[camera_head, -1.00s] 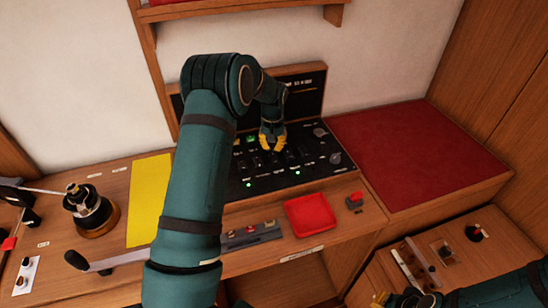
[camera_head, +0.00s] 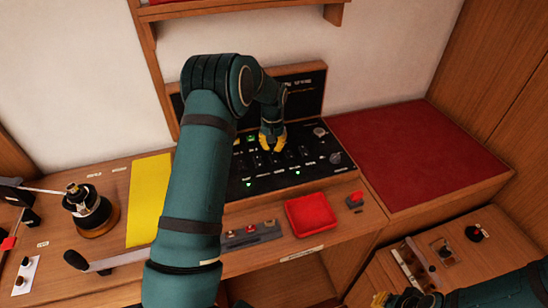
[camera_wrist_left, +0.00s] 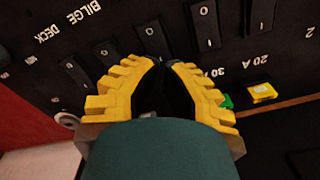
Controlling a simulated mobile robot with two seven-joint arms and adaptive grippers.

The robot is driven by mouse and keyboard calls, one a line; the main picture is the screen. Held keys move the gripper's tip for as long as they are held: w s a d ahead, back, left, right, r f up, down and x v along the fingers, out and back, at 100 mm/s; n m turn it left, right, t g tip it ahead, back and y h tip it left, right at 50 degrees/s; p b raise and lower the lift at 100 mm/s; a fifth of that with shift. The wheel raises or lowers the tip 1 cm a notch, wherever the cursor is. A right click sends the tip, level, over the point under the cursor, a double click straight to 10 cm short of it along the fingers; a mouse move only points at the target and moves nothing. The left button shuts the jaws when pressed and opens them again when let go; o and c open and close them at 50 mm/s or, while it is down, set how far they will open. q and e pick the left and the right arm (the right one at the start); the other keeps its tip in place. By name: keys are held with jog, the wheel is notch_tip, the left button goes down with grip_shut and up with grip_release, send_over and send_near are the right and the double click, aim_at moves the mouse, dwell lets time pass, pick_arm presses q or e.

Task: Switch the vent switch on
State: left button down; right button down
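The black switch panel (camera_head: 300,180) lies on the wooden counter and carries rows of black rocker switches. I cannot read a vent label in either view. My left gripper (camera_head: 272,141), with yellow fingers, points down at the panel's upper middle part. In the left wrist view its fingertips (camera_wrist_left: 163,63) come together just at a rocker switch (camera_wrist_left: 152,36); contact is unclear. The fingers look shut with nothing visible between them. More rockers (camera_wrist_left: 205,25) show beside it, near labels BILGE and DECK. My right gripper (camera_head: 381,299) is partly visible at the bottom edge, away from the panel.
A red tray (camera_head: 310,215) and a small grey switch box (camera_head: 250,235) sit in front of the panel. A yellow mat (camera_head: 150,200) and a winch (camera_head: 90,210) are at left. A red mat (camera_head: 415,150) covers the right surface. A shelf (camera_head: 240,9) hangs above.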

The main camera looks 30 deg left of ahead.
aim_at(273, 155)
pick_arm(q)
jog(key=shift+s+f+b, duration=0.1)
jog(key=shift+f+b, duration=0.9)
jog(key=shift+f, duration=0.75)
dwell(0.8)
jog(key=shift+r+p, duration=2.1)
jog(key=shift+r, duration=1.5)
jog(key=shift+f, duration=0.1)
